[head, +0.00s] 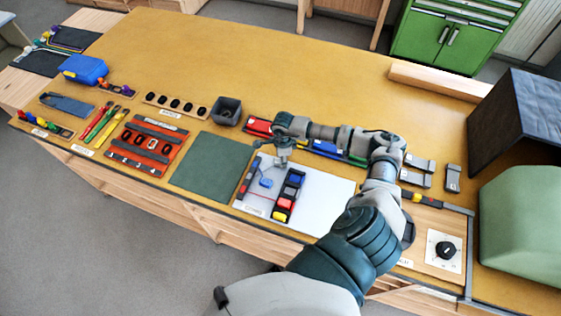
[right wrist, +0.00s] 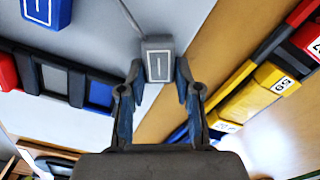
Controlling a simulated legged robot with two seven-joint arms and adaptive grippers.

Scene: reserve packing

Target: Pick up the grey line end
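The grey line end (right wrist: 158,62) is a small grey block with a white outline on its face. In the right wrist view a thin grey line runs from it toward the top. My right gripper (right wrist: 158,84) is open, with a fingertip on either side of the block; I cannot tell whether they touch it. In the head view my right gripper (head: 282,158) points down over the back of the white board (head: 325,198), and the grey end is hard to make out there. My left gripper is not in view.
A blue block (head: 266,183) and a black strip (head: 289,195) with coloured slots lie on the board, left of my arm. A green mat (head: 212,164) is clear to the left. A dial panel (head: 445,250) is at the right.

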